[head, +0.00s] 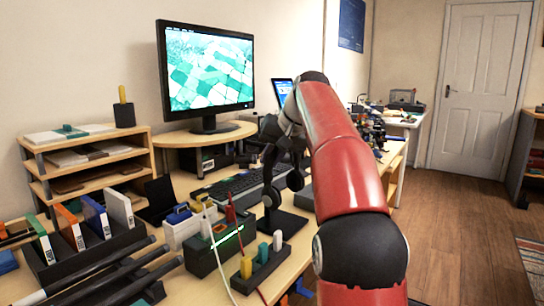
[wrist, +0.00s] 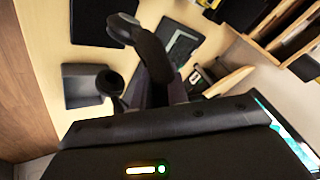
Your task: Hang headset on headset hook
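The black headset (head: 268,165) hangs over the desk below the end of my red arm in the head view. In the wrist view its dark band (wrist: 152,55) runs up to the fingers of my gripper (wrist: 160,92), with ear cups at the top and left. My gripper appears shut on the band; the contact itself is dark and partly hidden. A black flat base (head: 287,221), seemingly of the headset hook, lies on the desk below the headset. The hook's upper part is not clearly visible.
A keyboard (head: 235,186) and monitor (head: 207,75) stand behind and left. A black power strip box (head: 222,243), with cables and plugs, sits in front. A wooden shelf organizer (head: 88,165) and a book rack are at left.

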